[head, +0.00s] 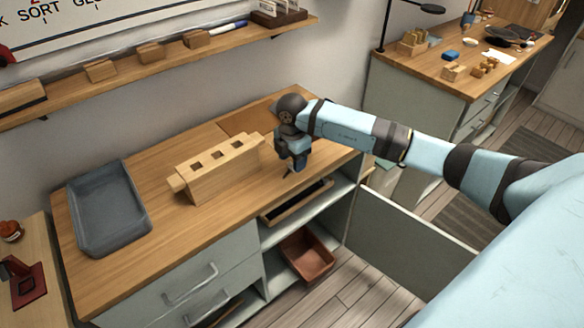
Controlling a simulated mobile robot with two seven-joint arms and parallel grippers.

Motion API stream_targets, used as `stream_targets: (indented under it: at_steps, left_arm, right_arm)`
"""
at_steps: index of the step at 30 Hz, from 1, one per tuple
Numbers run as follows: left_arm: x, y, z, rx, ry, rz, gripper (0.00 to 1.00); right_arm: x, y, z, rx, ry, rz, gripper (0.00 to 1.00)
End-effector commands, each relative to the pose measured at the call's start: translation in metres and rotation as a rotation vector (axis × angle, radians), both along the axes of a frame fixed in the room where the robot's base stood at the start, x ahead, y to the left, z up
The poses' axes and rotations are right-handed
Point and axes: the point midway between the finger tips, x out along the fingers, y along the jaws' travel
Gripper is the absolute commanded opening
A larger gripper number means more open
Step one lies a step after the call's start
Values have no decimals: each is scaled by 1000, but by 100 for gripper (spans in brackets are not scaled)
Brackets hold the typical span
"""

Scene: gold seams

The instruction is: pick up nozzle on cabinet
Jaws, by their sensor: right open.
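My right gripper (291,171) points down over the right part of the wooden cabinet top (165,210), near its front edge. It is open, and its small dark fingertips are close to the surface. I cannot make out a nozzle clearly; it may be hidden by or merge with the dark gripper. My left gripper is not in view.
A wooden block with square holes (222,173) stands left of my gripper. A grey tray (108,208) lies at the cabinet's left. Below are an open compartment with a reddish bin (306,254) and an open door (405,240). A wall shelf (165,60) runs above.

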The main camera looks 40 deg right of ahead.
Motion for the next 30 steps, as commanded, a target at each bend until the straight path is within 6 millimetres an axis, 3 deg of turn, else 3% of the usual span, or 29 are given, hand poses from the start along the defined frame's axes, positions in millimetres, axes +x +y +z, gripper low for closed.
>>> stream_targets:
  at_steps: [4,11,12,18,19,30]
  left_arm:
    - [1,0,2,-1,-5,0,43]
    - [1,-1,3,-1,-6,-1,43]
    - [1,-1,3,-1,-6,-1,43]
    - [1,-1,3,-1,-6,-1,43]
    - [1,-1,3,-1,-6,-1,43]
    - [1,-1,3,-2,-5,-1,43]
  right_arm:
    - [0,1,-22,1,1,1,55]
    - [0,0,-26,0,0,1,55]
    - [0,0,-26,0,0,1,53]
    - [0,0,-26,0,0,1,7]
    - [0,0,-26,0,0,1,3]
    - [0,0,-22,0,-1,2,3]
